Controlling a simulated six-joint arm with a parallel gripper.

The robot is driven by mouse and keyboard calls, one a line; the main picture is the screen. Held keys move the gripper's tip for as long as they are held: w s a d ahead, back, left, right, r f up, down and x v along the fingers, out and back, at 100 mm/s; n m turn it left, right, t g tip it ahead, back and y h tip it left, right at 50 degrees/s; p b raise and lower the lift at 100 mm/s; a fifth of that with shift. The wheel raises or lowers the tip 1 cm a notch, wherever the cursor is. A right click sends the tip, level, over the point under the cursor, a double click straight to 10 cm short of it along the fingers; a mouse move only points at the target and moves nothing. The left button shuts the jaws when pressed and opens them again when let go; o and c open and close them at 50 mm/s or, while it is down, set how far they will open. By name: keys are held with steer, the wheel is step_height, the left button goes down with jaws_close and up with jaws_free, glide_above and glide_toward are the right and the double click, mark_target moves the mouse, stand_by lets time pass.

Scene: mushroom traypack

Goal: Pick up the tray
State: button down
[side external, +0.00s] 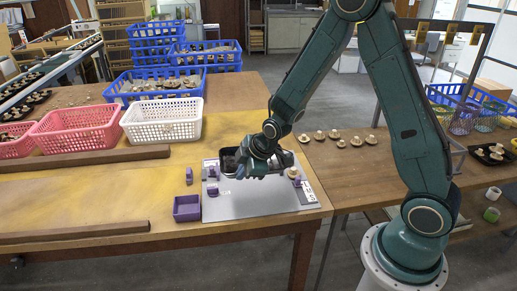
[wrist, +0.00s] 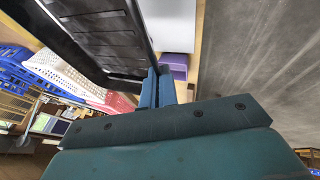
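The black tray (wrist: 92,38) fills the upper left of the wrist view, its ribbed side facing the camera. In the side view the dark tray (side external: 229,160) shows partly behind my gripper (side external: 240,168), over the grey board (side external: 250,207). My gripper's two narrow fingers (wrist: 158,88) are close together at the near end of the tray's rim in the wrist view. They appear shut on that rim. The gripper hides part of the tray in the side view, and its height above the board is hard to judge.
Purple blocks (side external: 212,190) stand on the board, and a small purple box (side external: 187,208) sits left of it. A white basket (side external: 162,120), pink baskets (side external: 77,130) and blue crates (side external: 160,84) stand behind. Mushrooms (side external: 356,141) lie on the right table. Wooden bars (side external: 85,159) cross the left.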

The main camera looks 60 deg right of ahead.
steer(key=shift+r, duration=3)
